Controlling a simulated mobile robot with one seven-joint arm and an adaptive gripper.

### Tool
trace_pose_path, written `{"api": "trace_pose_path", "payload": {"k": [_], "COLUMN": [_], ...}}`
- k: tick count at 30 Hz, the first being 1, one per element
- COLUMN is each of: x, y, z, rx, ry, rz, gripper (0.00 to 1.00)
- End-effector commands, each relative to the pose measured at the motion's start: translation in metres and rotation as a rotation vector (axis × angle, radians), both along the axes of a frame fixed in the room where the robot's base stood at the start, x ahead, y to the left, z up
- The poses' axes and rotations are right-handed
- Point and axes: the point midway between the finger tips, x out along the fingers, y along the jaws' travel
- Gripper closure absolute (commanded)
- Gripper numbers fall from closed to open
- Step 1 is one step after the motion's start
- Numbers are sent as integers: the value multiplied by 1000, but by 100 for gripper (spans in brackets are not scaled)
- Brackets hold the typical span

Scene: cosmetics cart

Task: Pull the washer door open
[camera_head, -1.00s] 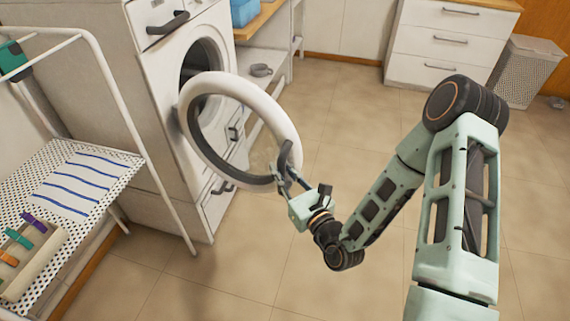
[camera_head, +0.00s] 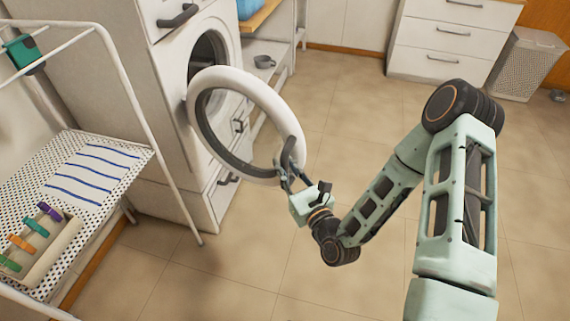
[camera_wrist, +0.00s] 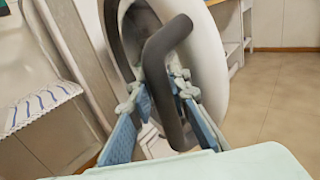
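The washer (camera_head: 170,115) is white and stands at the left in the head view. Its round door (camera_head: 272,105), a white ring with a dark inner rim, stands swung well out from the dark drum opening (camera_head: 208,55). The dark curved door handle (camera_head: 290,152) is on the door's free edge. It shows large in the wrist view (camera_wrist: 166,75), with the door (camera_wrist: 205,60) behind it. My gripper (camera_head: 287,172) is at this handle. In the wrist view its two blue-padded fingers (camera_wrist: 163,88) lie on either side of the handle, closed against it.
A white drying rack (camera_head: 125,100) with a dotted shelf and coloured pegs stands left, in front of the washer. White drawers (camera_head: 445,45) and a wicker basket (camera_head: 525,65) stand at the back right. The tiled floor (camera_head: 345,100) between is clear.

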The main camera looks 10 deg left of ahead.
Motion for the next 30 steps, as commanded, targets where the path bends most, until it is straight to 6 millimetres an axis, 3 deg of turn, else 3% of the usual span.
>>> {"api": "trace_pose_path", "payload": {"k": [5, 14, 30], "x": [0, -1, -57], "y": [2, 0, -42], "z": [3, 1, 1], "rx": [5, 2, 2], "ry": [-5, -1, -3], "rz": [5, 2, 2], "gripper": [66, 66, 66]}}
